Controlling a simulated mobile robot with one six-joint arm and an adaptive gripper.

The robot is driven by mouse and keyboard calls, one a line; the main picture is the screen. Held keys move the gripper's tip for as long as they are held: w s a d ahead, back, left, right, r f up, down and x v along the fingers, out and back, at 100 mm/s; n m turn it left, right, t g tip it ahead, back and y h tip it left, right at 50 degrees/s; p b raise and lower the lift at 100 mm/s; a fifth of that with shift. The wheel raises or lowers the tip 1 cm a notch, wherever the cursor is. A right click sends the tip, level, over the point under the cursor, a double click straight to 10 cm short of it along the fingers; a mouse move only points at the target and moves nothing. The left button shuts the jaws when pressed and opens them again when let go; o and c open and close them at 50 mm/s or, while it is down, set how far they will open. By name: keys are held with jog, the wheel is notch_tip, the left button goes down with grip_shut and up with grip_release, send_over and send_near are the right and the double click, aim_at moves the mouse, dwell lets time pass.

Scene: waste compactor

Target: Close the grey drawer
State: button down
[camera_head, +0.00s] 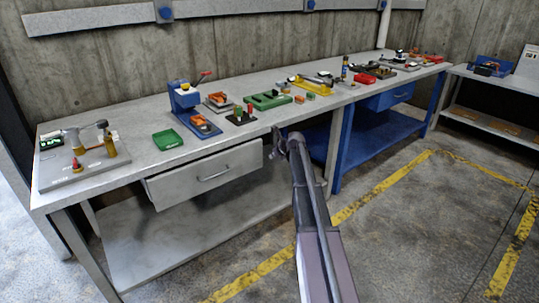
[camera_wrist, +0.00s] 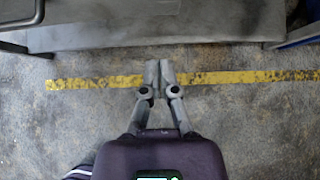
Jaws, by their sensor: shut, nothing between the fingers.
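The grey drawer (camera_head: 206,175) hangs under the left half of the long workbench in the head view. My gripper (camera_head: 283,131) is to the right of the drawer, near the bench's front edge, and touches nothing that I can see. In the wrist view my gripper (camera_wrist: 159,68) has its fingertips together and empty, above the floor. A grey edge with a dark bar at the upper left of that view may be the drawer and handle.
The workbench top (camera_head: 138,148) holds a green tray (camera_head: 168,140), a blue press (camera_head: 190,108) and several small fixtures. A blue drawer (camera_head: 388,97) sits under the bench farther right. A grey lower shelf (camera_head: 165,245) lies below the drawer. The floor in front is clear, with yellow lines (camera_head: 250,278).

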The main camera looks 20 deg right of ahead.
jog(key=shift+s+r, duration=0.35)
jog(key=shift+r, duration=0.05)
dwell(0.4)
jog(key=t+y+b, duration=0.2)
jog(key=t+b, duration=0.7)
jog(key=b, duration=1.2)
send_near(183, 188)
jog(key=v, duration=0.6)
jog(key=shift+s+r, duration=0.15)
jog(key=shift+r, duration=0.15)
jog(key=x, duration=1.4)
jog(key=shift+f, duration=0.15)
